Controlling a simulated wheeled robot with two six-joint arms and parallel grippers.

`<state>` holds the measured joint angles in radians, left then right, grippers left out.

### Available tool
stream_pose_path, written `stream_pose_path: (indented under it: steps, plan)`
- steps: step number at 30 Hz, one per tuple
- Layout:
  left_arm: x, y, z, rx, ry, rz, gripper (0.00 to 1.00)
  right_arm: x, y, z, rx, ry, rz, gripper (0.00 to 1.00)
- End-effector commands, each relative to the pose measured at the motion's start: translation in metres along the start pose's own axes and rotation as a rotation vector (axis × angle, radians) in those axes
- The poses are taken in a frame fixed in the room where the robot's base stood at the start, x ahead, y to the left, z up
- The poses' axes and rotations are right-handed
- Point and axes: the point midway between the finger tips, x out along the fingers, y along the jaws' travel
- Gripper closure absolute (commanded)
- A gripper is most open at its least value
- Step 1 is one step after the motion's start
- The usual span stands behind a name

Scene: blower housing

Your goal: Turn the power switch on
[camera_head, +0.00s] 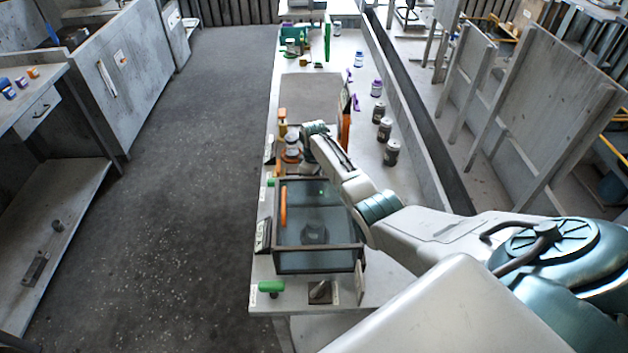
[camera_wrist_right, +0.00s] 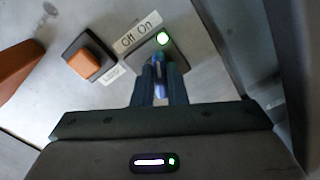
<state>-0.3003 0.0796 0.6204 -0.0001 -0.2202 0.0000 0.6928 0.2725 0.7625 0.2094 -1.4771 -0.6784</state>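The power switch (camera_wrist_right: 168,52) shows in the right wrist view as a dark plate beside a white label reading "Off On". A round light on it, at the "On" side, is lit green. My right gripper (camera_wrist_right: 159,68) has its two teal fingers close together right at the switch. A small bluish piece shows between the fingertips; whether they grip it is unclear. The fingers cover the switch's lever. In the head view my right gripper (camera_head: 309,167) points down at the bench, just behind the glass-sided housing. My left gripper is not in view.
An orange square button (camera_wrist_right: 82,64) on a dark base sits left of the switch. The dark-framed glass housing (camera_head: 318,262) stands on the narrow bench close to my right forearm. Several jars (camera_head: 391,153) stand along the bench's right side. The floor at left is clear.

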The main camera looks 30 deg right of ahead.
Motion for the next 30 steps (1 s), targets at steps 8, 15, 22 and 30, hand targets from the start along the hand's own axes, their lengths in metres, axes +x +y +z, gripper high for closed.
stream_pose_path:
  steps: [8, 15, 22, 30]
  plan:
    - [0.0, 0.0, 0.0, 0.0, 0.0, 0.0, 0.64, -0.001, 0.001, -0.001, 0.0, 0.002, 0.002, 0.66]
    - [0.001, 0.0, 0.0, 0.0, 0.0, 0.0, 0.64, -0.007, 0.001, -0.001, 0.0, 0.003, 0.003, 0.66]
    - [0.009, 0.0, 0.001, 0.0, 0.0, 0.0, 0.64, -0.043, 0.002, -0.001, 0.0, 0.005, 0.005, 0.66]
    - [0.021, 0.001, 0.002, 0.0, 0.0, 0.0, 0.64, -0.093, 0.002, -0.001, 0.0, 0.005, 0.004, 0.66]
